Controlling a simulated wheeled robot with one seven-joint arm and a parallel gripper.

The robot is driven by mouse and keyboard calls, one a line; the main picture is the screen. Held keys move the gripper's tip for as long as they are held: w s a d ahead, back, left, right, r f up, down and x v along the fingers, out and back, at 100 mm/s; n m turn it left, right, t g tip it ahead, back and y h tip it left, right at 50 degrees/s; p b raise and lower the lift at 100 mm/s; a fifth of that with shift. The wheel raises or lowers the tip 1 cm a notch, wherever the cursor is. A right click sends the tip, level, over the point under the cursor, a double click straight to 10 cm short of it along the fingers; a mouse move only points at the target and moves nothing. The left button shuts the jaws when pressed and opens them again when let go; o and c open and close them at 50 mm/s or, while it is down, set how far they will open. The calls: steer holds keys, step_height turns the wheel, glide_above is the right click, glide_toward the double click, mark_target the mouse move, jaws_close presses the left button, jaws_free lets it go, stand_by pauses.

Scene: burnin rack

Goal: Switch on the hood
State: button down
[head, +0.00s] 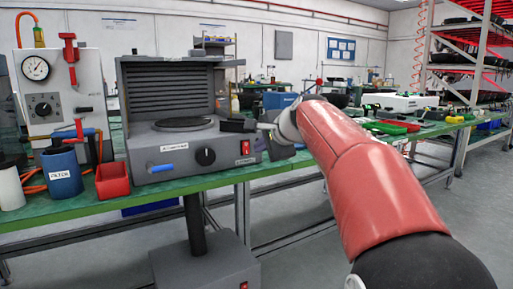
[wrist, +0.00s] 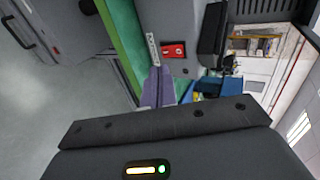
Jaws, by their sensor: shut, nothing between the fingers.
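The hood (head: 180,140) is a grey bench unit with a louvred back, a round dark plate, a black knob (head: 205,157) and a blue handle (head: 168,168). A red switch (head: 245,147) sits at the right end of its front panel, and it also shows in the wrist view (wrist: 173,51). I cannot tell whether it is on or off. My gripper (head: 261,144) is just right of the switch in the head view, partly hidden by my arm. In the wrist view its closed, empty fingers (wrist: 158,70) point toward the panel beside the switch, seemingly apart from it.
A gauge unit (head: 62,90), a blue cup (head: 61,172) and a red bin (head: 112,180) stand left of the hood on the green bench (head: 90,208). A black block (head: 238,125) is at the hood's right. A shelf rack (head: 425,70) stands at far right.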

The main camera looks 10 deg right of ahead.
steer(key=v, duration=0.7)
steer(key=shift+s+r, duration=0.2)
steer(key=shift+r, duration=0.05)
steer(key=shift+d, duration=0.15)
steer(key=p, duration=0.4)
steer(key=shift+s+r+g, duration=0.1)
steer(key=shift+r+g, duration=0.2)
steer(key=shift+g, duration=0.1)
glide_toward(246, 153)
step_height(246, 153, down, 3)
steer(key=w, duration=0.2)
steer(key=w+a+p, duration=0.1)
steer(key=w, duration=0.1)
steer(key=shift+a+f, duration=0.15)
steer(key=shift+a, duration=0.05)
steer(key=shift+w+a+f, duration=0.1)
steer(key=shift+w+a, duration=0.05)
steer(key=shift+w, duration=0.3)
